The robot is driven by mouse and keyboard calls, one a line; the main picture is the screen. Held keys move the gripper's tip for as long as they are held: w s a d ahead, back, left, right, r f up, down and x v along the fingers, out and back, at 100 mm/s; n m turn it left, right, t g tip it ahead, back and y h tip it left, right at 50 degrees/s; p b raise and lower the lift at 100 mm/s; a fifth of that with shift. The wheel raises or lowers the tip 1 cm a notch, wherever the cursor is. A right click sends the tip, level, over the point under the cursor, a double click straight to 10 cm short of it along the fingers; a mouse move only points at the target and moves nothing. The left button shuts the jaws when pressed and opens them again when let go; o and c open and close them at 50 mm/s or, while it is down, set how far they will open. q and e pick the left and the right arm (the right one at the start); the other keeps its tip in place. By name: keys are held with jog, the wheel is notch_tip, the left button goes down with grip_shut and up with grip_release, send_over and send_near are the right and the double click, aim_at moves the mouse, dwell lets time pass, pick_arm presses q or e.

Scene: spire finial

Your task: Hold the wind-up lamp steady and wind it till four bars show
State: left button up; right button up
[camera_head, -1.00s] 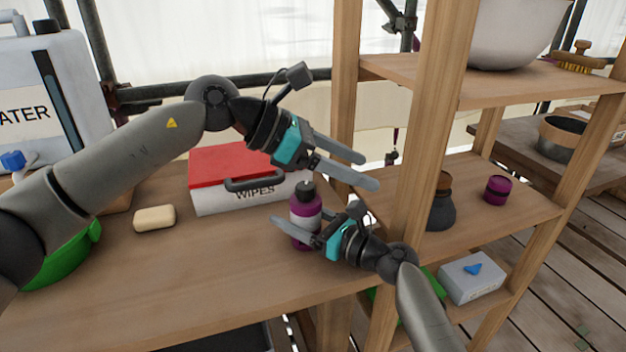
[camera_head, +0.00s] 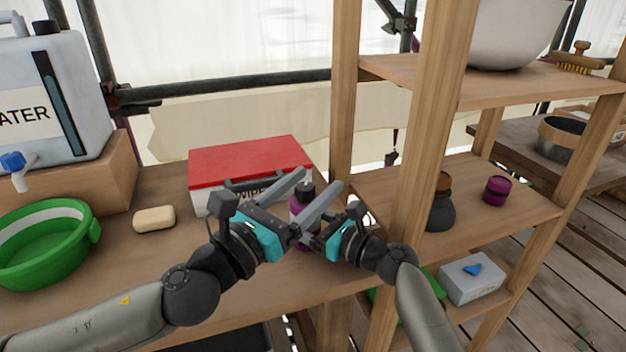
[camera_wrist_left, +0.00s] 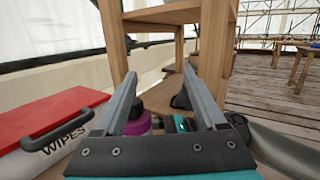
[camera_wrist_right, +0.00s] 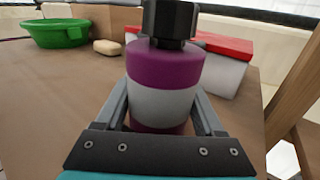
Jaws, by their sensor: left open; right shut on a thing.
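The wind-up lamp (camera_wrist_right: 162,103) is a purple upright cylinder with a grey band and a black knob (camera_wrist_right: 170,22) on top. It stands on the wooden worktop, partly hidden by my left gripper in the head view (camera_head: 298,207). My right gripper (camera_wrist_right: 160,112) is shut on its body, one finger on each side. My left gripper (camera_head: 320,179) is open, its fingers reaching across near the lamp's top. In the left wrist view the lamp (camera_wrist_left: 138,124) shows low, beside the left finger; I cannot tell whether they touch. No bars can be made out.
A white wipes box with a red lid (camera_head: 248,157) sits just behind the lamp. A soap bar (camera_head: 154,218), a green basin (camera_head: 45,245) and a water container (camera_head: 65,100) are to the left. A shelf post (camera_head: 432,130) rises close on the right. The worktop's front left is clear.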

pick_arm(q)
jog(key=s+a+f+n+t+y, duration=0.1)
jog(key=a+f+n+y, duration=0.2)
jog(key=a+f+y, duration=0.15)
jog(key=x, duration=1.2)
jog(key=shift+f, duration=0.3)
jog(key=shift+a, duration=0.1)
grip_shut()
